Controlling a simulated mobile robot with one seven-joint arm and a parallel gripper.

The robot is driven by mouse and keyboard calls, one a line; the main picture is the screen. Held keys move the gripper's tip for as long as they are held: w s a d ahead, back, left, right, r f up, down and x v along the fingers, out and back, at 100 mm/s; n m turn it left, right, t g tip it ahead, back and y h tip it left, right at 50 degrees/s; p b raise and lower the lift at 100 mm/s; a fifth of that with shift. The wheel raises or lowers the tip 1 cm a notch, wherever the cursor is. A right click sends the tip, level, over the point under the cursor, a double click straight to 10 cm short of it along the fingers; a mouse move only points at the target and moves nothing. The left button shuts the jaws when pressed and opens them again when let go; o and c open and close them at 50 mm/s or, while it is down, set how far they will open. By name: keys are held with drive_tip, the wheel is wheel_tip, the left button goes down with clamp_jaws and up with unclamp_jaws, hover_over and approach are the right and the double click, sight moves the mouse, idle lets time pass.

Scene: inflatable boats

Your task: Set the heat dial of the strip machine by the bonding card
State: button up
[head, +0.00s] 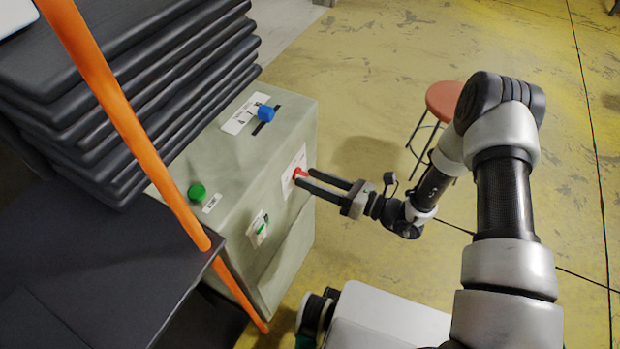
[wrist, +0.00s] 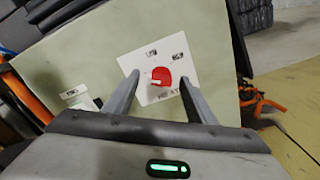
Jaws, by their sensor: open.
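The strip machine (head: 262,150) is a pale grey-green box left of my arm. Its red heat dial (wrist: 163,76) sits on a white plate (wrist: 146,62) with small marks above and lettering below that seems to read HEAT. The dial's white pointer points left in the wrist view. The dial also shows in the head view (head: 300,173). My gripper (head: 304,177) is open, its fingers on either side of the dial; contact cannot be told. No card is clearly identifiable as the bonding card; a white printed label (head: 241,113) lies on the machine's top, its text unreadable.
A blue knob (head: 265,113) and green button (head: 197,192) are on the machine's top; a small white plate (head: 258,229) with a green part is on its side. Black folded slabs (head: 130,85) and an orange pole (head: 120,110) stand left. A red stool (head: 445,100) stands beyond my arm.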

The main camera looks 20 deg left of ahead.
drive_tip(key=shift+a, duration=0.6)
drive_tip(key=c, duration=1)
drive_tip(key=shift+c, duration=0.2)
drive_tip(key=m, duration=0.5)
drive_tip(key=shift+w+d+m+p, duration=0.1)
drive_tip(key=shift+w+m+p, duration=0.05)
drive_tip(key=shift+m+p, duration=0.25)
drive_tip(key=m+p, duration=0.1)
drive_tip(key=m, duration=0.5)
drive_tip(key=shift+f, duration=0.1)
